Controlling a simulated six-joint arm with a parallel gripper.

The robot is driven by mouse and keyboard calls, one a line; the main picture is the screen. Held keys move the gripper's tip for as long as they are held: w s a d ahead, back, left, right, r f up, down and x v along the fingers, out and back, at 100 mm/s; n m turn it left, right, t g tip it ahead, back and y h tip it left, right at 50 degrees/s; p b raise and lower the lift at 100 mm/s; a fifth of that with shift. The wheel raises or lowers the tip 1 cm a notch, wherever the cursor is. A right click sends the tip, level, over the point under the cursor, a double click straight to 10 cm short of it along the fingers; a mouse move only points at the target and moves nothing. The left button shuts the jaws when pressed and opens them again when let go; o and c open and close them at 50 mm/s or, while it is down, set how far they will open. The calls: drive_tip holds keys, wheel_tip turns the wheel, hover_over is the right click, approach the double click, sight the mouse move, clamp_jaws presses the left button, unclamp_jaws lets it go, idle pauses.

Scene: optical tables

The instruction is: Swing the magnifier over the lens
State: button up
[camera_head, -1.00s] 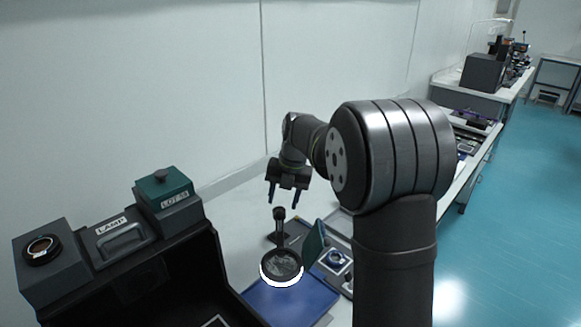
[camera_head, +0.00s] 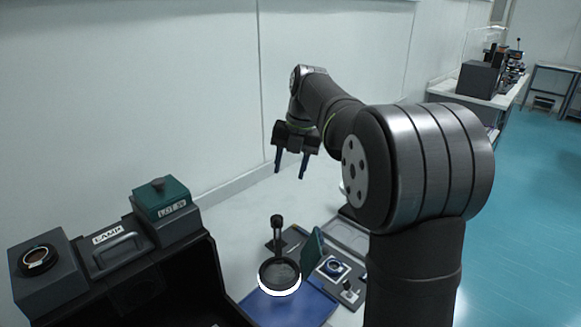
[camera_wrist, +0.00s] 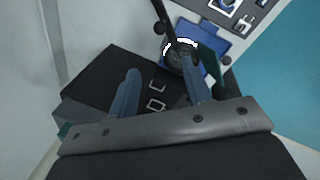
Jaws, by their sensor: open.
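The magnifier (camera_head: 279,274) is a round black head with a bright white arc on its front rim, on an arm from a short dark post (camera_head: 277,222). My gripper (camera_head: 290,174) is open and empty, above and behind the post. In the wrist view, the magnifier (camera_wrist: 182,55) shows beside one finger, partly hidden.
A black open-fronted box (camera_head: 150,290) stands at the left, with a lamp housing, a handle recess and a green-topped block (camera_head: 161,196) on it. A tray of small parts (camera_head: 348,240) lies to the right. The white wall is close behind my gripper.

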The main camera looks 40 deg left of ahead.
drive_tip(key=shift+s+f+m, duration=0.25)
drive_tip(key=shift+s+m, duration=0.05)
drive_tip(key=shift+m, duration=0.1)
drive_tip(key=c, duration=0.7)
drive_tip(key=s+f+m+h, duration=0.1)
drive_tip(key=s+m, duration=0.1)
drive_tip(key=m, duration=0.2)
drive_tip(key=s+d+f+m+t+h, duration=0.1)
drive_tip(key=s+f+m, duration=0.1)
drive_tip(key=m, duration=0.2)
drive_tip(key=s+d+f+m+t+h, duration=0.1)
drive_tip(key=s+f+m, duration=0.1)
drive_tip(key=s+m, duration=0.1)
drive_tip(key=shift+d+m, duration=0.15)
drive_tip(key=shift+m, duration=0.65)
clamp_jaws()
drive_tip(key=m+t, duration=0.1)
drive_tip(key=m, duration=0.1)
approach(303, 253)
drive_tip(key=shift+h, duration=0.3)
drive_tip(key=s+a+f, duration=0.2)
drive_tip(key=f, duration=0.1)
drive_tip(key=shift+a, duration=0.25)
drive_tip(key=shift+w+d+f, duration=0.95)
drive_tip(key=shift+w+d, duration=0.05)
drive_tip(key=shift+w, duration=0.05)
drive_tip(key=shift+w+d+f, duration=0.2)
drive_tip(key=shift+w+d, duration=0.1)
drive_tip(key=shift+w, duration=0.1)
